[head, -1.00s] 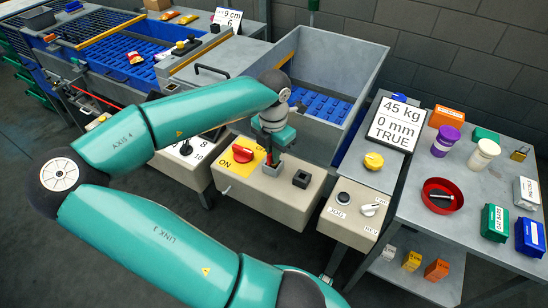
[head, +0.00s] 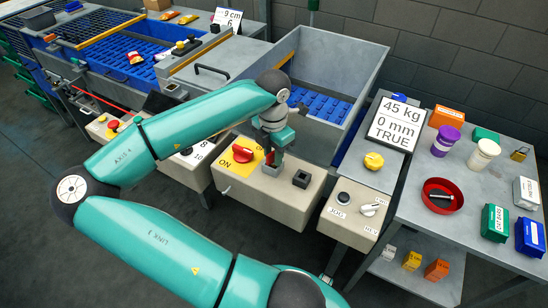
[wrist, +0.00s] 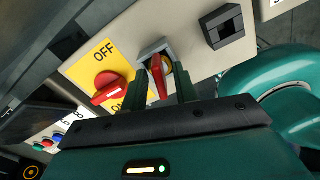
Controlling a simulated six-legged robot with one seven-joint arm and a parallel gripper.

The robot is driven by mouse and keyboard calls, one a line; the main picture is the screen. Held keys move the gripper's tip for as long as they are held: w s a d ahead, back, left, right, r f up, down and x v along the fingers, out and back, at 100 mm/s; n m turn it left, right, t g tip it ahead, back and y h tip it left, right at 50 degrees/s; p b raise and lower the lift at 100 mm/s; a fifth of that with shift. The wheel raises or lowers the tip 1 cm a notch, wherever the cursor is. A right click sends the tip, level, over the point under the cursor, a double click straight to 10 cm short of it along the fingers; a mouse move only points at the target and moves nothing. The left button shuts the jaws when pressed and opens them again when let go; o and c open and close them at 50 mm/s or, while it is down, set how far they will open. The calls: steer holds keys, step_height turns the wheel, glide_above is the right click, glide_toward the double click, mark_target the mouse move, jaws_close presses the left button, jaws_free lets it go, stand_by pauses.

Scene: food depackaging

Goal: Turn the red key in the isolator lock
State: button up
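The red key (wrist: 158,78) stands in the isolator lock (wrist: 152,46), a grey square block on the front of a beige control box (head: 288,196). The key and lock also show in the head view, with the red key (head: 270,158) just below my gripper (head: 272,140). In the wrist view my gripper (wrist: 162,88) has one finger on each side of the key. A small gap shows between the key and the right finger; the left finger is very close to it, and touching cannot be told.
Left of the lock is a red rotary switch (wrist: 107,88) on a yellow OFF/ON plate (wrist: 92,68), close to the left finger. A black square socket (wrist: 227,27) is to the right. A smaller box with a JOG button (head: 343,198) stands further right.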

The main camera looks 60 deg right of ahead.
steer(key=shift+r, duration=3.5)
